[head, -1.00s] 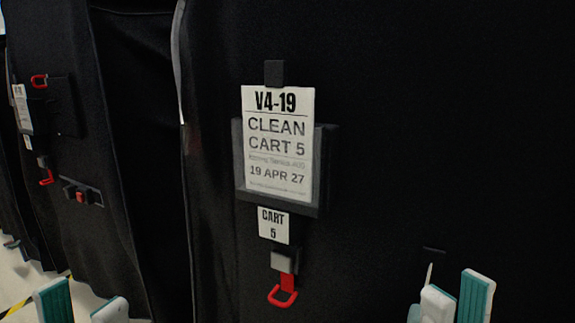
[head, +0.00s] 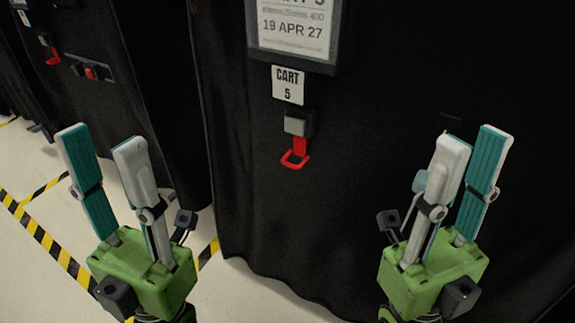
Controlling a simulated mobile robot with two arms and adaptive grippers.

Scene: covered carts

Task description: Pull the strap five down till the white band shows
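The strap of cart 5 is a short red strap with a red loop (head: 296,157) at its end. It hangs from a grey buckle (head: 298,123) under the small "CART 5" tag (head: 288,85) on the black cover. No white band is visible on it. My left gripper (head: 101,144) is open and empty, low and left of the strap. My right gripper (head: 471,143) is open and empty, to the right of the strap. Neither gripper touches the strap.
A black cover (head: 380,200) hangs in folds almost to the floor. A framed sign (head: 293,30) is above the tag. Another covered cart at left has its own red loop (head: 53,57) and a red-buttoned fitting (head: 91,72). Yellow-black tape (head: 45,240) marks the pale floor.

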